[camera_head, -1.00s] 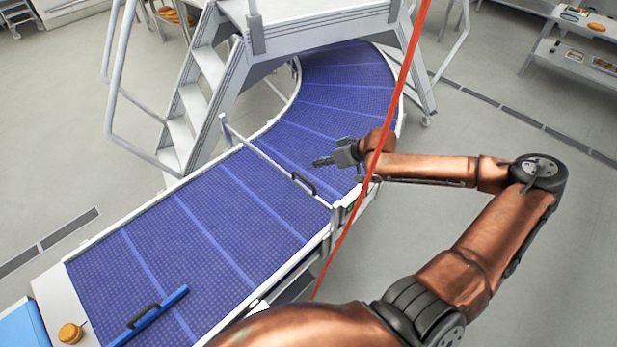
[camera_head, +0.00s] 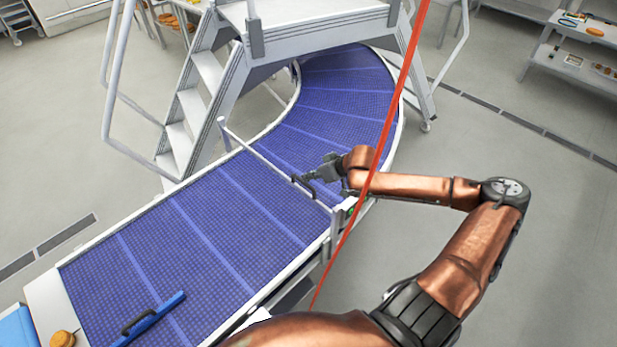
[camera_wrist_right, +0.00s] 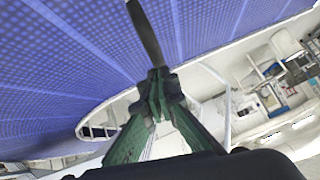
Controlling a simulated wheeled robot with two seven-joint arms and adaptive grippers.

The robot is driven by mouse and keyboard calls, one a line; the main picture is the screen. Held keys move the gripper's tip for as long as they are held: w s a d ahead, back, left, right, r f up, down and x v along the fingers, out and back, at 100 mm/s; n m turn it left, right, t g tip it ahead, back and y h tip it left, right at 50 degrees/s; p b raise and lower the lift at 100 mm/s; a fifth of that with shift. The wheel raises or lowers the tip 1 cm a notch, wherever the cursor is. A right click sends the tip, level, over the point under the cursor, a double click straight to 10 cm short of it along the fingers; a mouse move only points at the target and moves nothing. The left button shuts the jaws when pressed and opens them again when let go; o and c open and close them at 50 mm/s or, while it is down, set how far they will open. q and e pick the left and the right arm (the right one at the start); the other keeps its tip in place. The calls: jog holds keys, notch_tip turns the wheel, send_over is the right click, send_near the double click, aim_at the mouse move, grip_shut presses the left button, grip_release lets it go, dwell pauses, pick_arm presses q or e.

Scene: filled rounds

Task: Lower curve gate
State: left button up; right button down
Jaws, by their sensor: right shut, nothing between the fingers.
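The curve gate (camera_head: 262,161) is a thin pale bar that spans the blue belt where the straight part meets the curve. A black handle (camera_head: 303,188) sits on its right half. My right gripper (camera_head: 304,177) is shut and empty, just beyond the handle on the curve side. I cannot tell whether it touches the handle. In the right wrist view, the right gripper's closed fingers (camera_wrist_right: 156,82) are over the belt edge. A dark bar (camera_wrist_right: 146,32) shows at the fingertips, and I cannot tell whether it is the handle. My left gripper is not in view.
The blue conveyor belt (camera_head: 195,240) curves under grey steps and a platform (camera_head: 325,20). A blue bar with a black handle (camera_head: 150,319) lies across the near belt. A red line (camera_head: 388,130) crosses before my right arm.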

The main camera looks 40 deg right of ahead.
jog(key=shift+f, duration=0.1)
notch_tip(320, 180, down, 9)
jog(key=b, duration=0.1)
jog(key=shift+r, duration=0.2)
dwell(0.4)
